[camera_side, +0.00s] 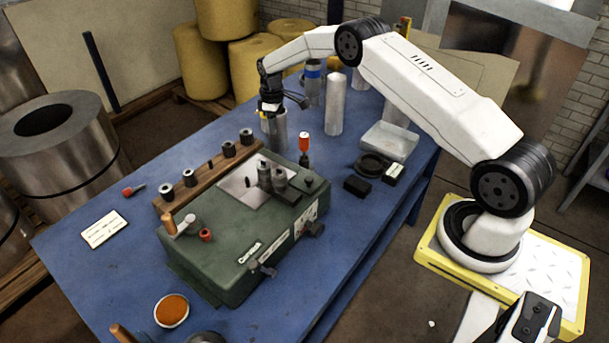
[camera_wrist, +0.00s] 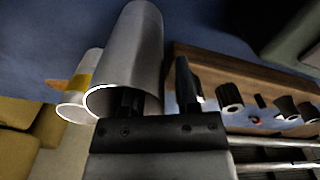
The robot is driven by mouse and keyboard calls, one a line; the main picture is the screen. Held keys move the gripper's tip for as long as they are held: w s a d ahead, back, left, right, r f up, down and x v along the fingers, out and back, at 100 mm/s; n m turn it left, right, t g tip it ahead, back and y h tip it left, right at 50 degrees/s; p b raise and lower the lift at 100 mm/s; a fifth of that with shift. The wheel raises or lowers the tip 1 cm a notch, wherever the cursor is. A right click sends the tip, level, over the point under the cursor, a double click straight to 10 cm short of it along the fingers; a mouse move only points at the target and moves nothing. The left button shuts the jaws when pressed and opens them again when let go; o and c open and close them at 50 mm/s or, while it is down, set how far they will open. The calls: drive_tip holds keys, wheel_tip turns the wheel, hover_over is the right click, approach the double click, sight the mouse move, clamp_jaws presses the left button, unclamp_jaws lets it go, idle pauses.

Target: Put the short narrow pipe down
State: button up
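A short narrow grey metal pipe (camera_side: 279,132) is upright below my gripper (camera_side: 271,104) at the far left part of the blue table in the side view. Its lower end appears to be at the tabletop. In the wrist view the pipe (camera_wrist: 132,50) is close, its open rim facing me. One finger of my gripper (camera_wrist: 158,92) reaches into the pipe's mouth and the other is outside its wall. A gap shows between the outer finger and the wall, so the fingers look apart. The inner finger's tip is hidden in the pipe.
A yellow-banded pipe (camera_wrist: 82,88) is beside the held-over one. A wooden rack (camera_side: 205,178) with dark bushings, a red-topped bottle (camera_side: 304,142) and a green machine (camera_side: 240,245) are in front.

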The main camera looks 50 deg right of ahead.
wheel_tip(320, 180, up, 12)
drive_tip(key=shift+r, duration=0.15)
idle(0.7)
drive_tip(key=shift+a, duration=0.1)
idle(0.4)
drive_tip(key=s+a+r+m+t, duration=0.2)
drive_tip(key=s+a+m, duration=0.1)
drive_tip(key=s+a, duration=0.95)
drive_tip(key=s+a+f, duration=0.1)
drive_tip(key=s+a, duration=0.1)
drive_tip(key=s, duration=0.7)
drive_tip(key=s+a+f+m, duration=0.1)
drive_tip(key=s+a, duration=0.1)
drive_tip(key=s, duration=0.7)
drive_tip(key=shift+s+f+m+t, duration=0.2)
drive_tip(key=shift+m+t, duration=0.1)
